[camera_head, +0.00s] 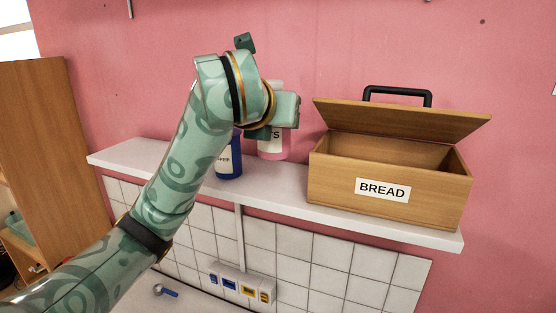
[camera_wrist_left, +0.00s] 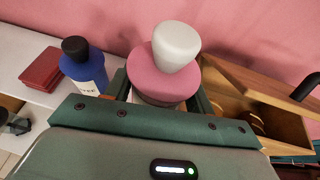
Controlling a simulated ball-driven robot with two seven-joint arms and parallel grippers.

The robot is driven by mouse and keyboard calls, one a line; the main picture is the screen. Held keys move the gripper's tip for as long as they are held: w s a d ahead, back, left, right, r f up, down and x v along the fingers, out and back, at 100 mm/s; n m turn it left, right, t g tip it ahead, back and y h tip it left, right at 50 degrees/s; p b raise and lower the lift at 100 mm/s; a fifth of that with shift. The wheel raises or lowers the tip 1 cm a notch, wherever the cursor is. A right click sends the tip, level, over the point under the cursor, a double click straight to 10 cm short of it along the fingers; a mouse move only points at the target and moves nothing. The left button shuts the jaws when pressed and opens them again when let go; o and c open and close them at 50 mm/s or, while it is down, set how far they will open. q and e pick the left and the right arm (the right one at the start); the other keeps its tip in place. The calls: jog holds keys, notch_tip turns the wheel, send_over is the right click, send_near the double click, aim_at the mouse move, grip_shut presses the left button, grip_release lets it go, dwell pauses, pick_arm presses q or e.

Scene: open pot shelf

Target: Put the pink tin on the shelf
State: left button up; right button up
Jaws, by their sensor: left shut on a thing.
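The pink tin (camera_head: 273,151) has a white knobbed lid and a label partly hidden by my gripper. In the wrist view the tin (camera_wrist_left: 158,82) is upright between my fingers. My left gripper (camera_head: 275,127) is shut on it, reaching over the shelf. The white shelf (camera_head: 280,190) runs along the pink wall. The tin's base shows above the shelf's rear part, between the blue tin and the bread box; I cannot tell whether it touches the shelf. My right gripper is not in view.
A blue tin (camera_head: 231,160) stands on the shelf just left of the pink tin. A wooden bread box (camera_head: 333,190) with its lid raised stands to the right. In the wrist view a dark red item (camera_wrist_left: 42,68) lies left of the blue tin. Sockets (camera_head: 240,287) sit below.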

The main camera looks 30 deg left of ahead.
aim_at(278, 130)
pick_arm(q)
jog(key=w+f, duration=0.2)
jog(key=f, duration=0.1)
jog(key=shift+w+a+f, duration=0.1)
jog(key=shift+w+a, duration=0.05)
jog(key=shift+w, duration=0.05)
jog(key=f, duration=0.2)
jog(key=w+f, duration=0.1)
jog(key=f, duration=0.1)
jog(key=shift+w+a+f+p, duration=0.15)
jog(key=shift+w+a+p, duration=0.05)
jog(key=shift+p, duration=0.1)
jog(key=shift+f, duration=0.15)
jog(key=shift+s+a, duration=0.1)
jog(key=shift+f, duration=0.2)
jog(key=o, duration=1.1)
